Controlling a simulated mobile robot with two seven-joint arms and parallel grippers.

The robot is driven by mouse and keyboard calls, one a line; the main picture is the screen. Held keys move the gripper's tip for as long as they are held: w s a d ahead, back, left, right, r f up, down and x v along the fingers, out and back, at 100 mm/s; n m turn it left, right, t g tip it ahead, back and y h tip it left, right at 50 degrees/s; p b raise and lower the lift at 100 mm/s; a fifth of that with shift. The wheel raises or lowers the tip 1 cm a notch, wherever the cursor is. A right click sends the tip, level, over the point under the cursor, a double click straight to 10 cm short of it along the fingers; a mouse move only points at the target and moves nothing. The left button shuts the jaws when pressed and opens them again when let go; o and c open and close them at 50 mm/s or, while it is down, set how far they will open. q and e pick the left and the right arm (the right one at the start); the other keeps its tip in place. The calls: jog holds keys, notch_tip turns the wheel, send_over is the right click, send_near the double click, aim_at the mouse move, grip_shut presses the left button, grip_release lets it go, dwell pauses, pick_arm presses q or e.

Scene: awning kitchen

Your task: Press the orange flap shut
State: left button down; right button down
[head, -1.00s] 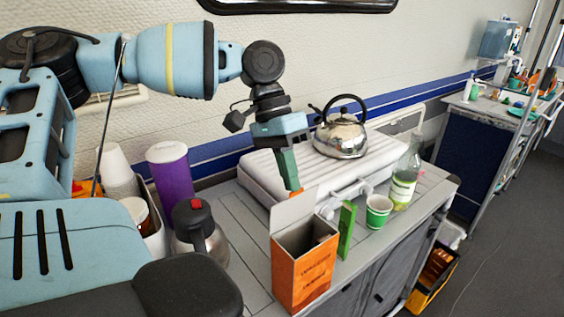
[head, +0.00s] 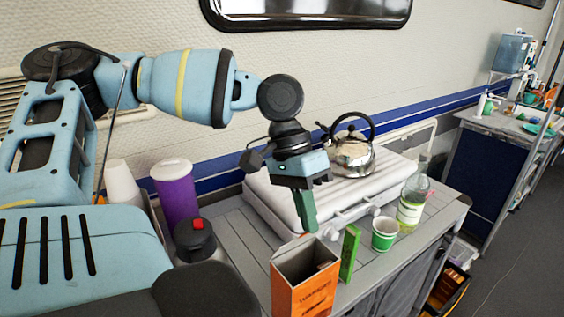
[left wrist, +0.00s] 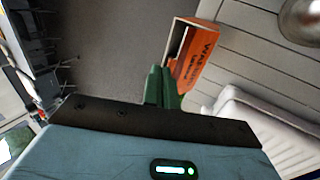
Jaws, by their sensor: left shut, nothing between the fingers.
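The orange box (head: 306,292) stands upright at the counter's front edge. Its top is at least partly open, with a dark inside visible. Its flap (head: 294,250) shows a pale grey inner face at the back of the opening, still raised. In the left wrist view the box (left wrist: 199,52) lies just beyond the fingers, with its dark opening facing left. My left gripper (head: 309,228) is shut and empty, its green fingers pointing down just above and behind the flap. I cannot tell whether they touch it. The fingers also show in the wrist view (left wrist: 162,90). My right gripper is not in view.
A thin green box (head: 349,252), a green cup (head: 384,234) and a bottle (head: 411,205) stand right of the orange box. A kettle (head: 352,158) sits on the white ridged unit (head: 270,197) behind. A flask (head: 195,241) and purple container (head: 176,195) stand left.

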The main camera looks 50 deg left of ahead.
pick_arm(q)
jog(key=shift+a, duration=0.15)
jog(key=shift+w+a+f, duration=0.1)
jog(key=shift+a+f, duration=0.15)
jog(key=shift+a, duration=0.4)
jog(key=v, duration=0.7)
jog(key=shift+a+r, duration=0.15)
jog(key=shift+r, duration=0.25)
